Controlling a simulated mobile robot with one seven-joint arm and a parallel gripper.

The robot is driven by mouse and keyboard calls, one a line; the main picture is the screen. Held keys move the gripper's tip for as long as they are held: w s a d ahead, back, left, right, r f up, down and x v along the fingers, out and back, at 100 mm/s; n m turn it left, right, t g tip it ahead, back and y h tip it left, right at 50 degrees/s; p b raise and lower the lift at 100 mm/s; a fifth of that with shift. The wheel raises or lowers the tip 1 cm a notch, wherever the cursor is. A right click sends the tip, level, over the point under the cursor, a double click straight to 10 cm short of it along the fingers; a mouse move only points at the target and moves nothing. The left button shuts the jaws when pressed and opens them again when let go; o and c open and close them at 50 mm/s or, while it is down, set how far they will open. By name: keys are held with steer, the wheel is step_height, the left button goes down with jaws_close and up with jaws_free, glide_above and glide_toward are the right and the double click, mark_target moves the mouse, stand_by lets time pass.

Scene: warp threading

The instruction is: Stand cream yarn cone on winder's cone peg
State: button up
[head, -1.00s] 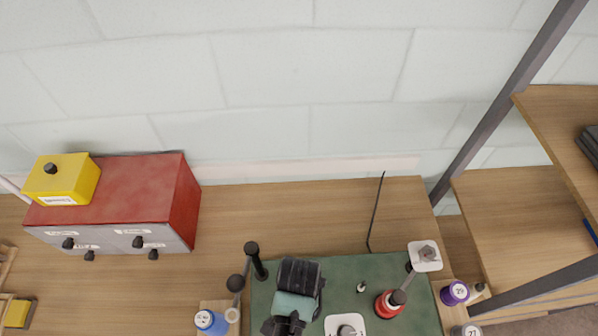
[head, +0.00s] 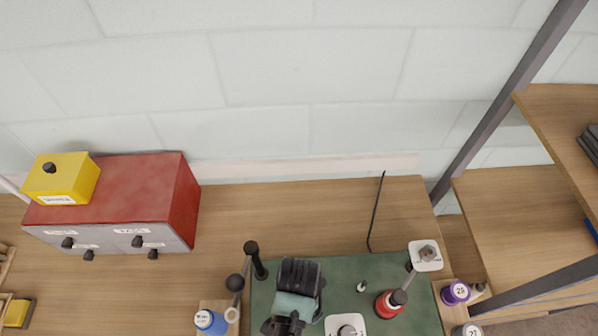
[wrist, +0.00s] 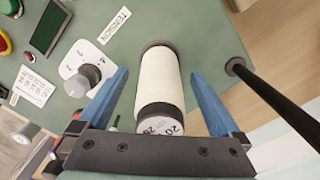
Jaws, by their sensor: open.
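The cream yarn cone (wrist: 160,82) is in the middle of the wrist view. Its white cap with printed numbers faces my camera, and its brown-rimmed far end meets the green winder board (wrist: 215,48). My gripper (wrist: 160,72) is open, with one blue finger on each side of the cone and a visible gap on both sides. The cone peg does not show, and I cannot tell whether it is inside the cone. In the head view my arm covers the cone, above the winder's green board (head: 335,270).
A tension knob (wrist: 84,80) is left of the cone, and a black rod (wrist: 275,98) rises at right. In the head view, a red spool (head: 388,305), a blue spool (head: 210,322) and a purple spool (head: 455,293) stand nearby. A red cabinet (head: 130,190) stands at left.

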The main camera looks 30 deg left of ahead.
step_height(320, 180, up, 13)
stand_by(0.4)
steer(key=shift+f, duration=0.1)
